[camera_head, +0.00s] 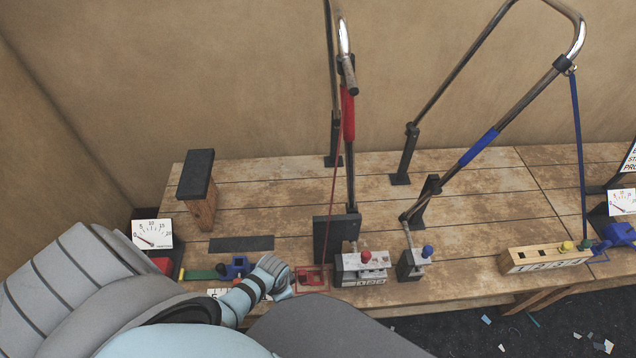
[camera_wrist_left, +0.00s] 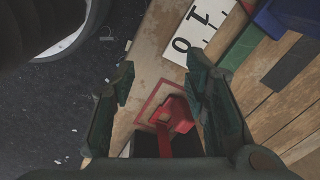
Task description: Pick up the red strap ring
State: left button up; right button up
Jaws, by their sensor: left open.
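The red strap ring (camera_head: 312,277) is a small red piece at the front edge of the wooden bench, with a thin red strap running up from it to a lever. In the left wrist view the red piece (camera_wrist_left: 181,114) lies over a red square outline, between and beyond the fingers. My left gripper (camera_head: 281,279) is just left of it in the head view. Its fingers (camera_wrist_left: 160,82) are apart with nothing gripped; whether they touch the ring cannot be told. My right gripper is out of view.
A metal lever (camera_head: 346,75) with a red grip rises behind a dark upright plate (camera_head: 331,240). A block with a red knob (camera_head: 362,267) stands right of the ring. A blue clamp-like part (camera_head: 236,266) and green strip lie to the left. The dark floor drops away in front.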

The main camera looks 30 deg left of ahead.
aim_at(305, 272)
pick_arm(q)
jog(key=w+r+m+b, duration=0.6)
jog(key=w+r, duration=0.2)
jog(key=w, duration=0.3)
jog(key=shift+g+h, duration=0.4)
jog(key=f+b, duration=0.1)
jog(key=f, duration=0.1)
jog(key=f+b, duration=0.1)
jog(key=f, duration=0.1)
jog(key=f+b, duration=0.1)
jog(key=f, duration=0.2)
jog(key=shift+s+d+f, duration=0.1)
jog(key=shift+d, duration=0.25)
jog(key=f+b, duration=0.2)
jog(key=f, duration=0.1)
jog(key=f+b, duration=0.1)
jog(key=f, duration=0.1)
jog(key=shift+s+d+f, duration=0.1)
jog(key=shift+s+d, duration=0.1)
jog(key=shift+s, duration=0.05)
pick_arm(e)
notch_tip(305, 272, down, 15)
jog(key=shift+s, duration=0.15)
pick_arm(q)
grip_shut()
